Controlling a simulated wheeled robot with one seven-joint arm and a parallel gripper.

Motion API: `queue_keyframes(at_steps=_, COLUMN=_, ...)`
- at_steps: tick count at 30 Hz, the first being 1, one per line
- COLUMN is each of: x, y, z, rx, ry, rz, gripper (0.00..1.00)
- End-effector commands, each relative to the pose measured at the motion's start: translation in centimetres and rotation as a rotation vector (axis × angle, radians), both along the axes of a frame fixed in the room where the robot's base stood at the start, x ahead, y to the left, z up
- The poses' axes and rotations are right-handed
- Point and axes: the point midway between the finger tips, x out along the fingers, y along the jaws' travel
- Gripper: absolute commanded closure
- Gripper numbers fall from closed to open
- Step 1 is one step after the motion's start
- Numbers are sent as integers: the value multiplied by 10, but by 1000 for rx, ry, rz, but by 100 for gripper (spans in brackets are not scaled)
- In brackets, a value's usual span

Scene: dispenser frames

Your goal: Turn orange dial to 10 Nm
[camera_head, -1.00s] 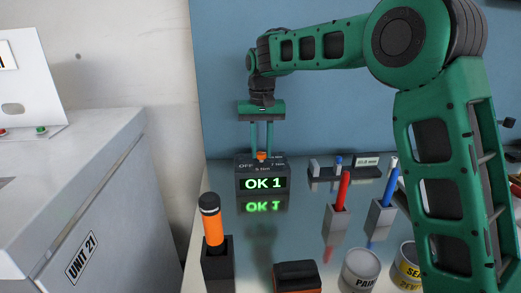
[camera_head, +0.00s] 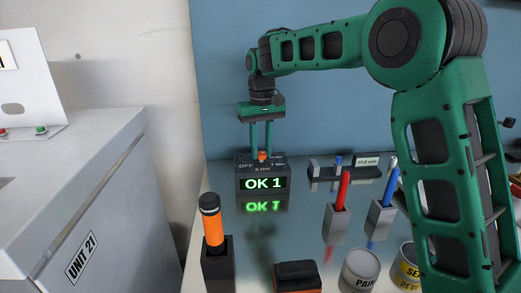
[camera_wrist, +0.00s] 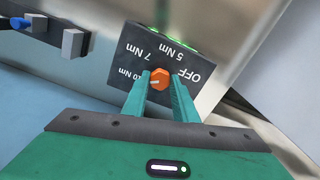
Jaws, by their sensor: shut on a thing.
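The orange dial (camera_wrist: 161,79) is a small six-sided knob on top of a dark grey box (camera_wrist: 120,72). In the wrist view the labels OFF, 5 Nm, 7 Nm and 10 Nm stand around it. A white mark on the dial's left half points toward the 10 Nm side. My gripper (camera_wrist: 161,84) is shut on the dial, one green finger on each side. In the head view the dial (camera_head: 262,156) shows between my gripper's fingertips (camera_head: 261,154).
An orange-and-black tool (camera_head: 212,225) stands in a dark holder at front left. Red (camera_head: 343,188) and blue (camera_head: 388,186) pens stand in grey holders at right. A caliper-like device (camera_head: 345,171) is behind them. Cans stand at front right.

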Motion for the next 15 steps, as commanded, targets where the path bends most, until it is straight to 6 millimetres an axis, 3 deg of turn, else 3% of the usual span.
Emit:
queue_keyframes(at_steps=2, x=2, y=-1, z=1, rx=1, ry=-6, rz=-4, gripper=97)
queue_keyframes(at_steps=3, x=2, y=-1, z=1, rx=1, ry=-6, rz=-4, gripper=70)
queue_keyframes(at_steps=5, x=2, y=-1, z=1, rx=0, ry=-5, rz=-4, gripper=56)
queue_keyframes(at_steps=15, x=1, y=-1, z=2, rx=0, ry=-1, rz=-2, gripper=56)
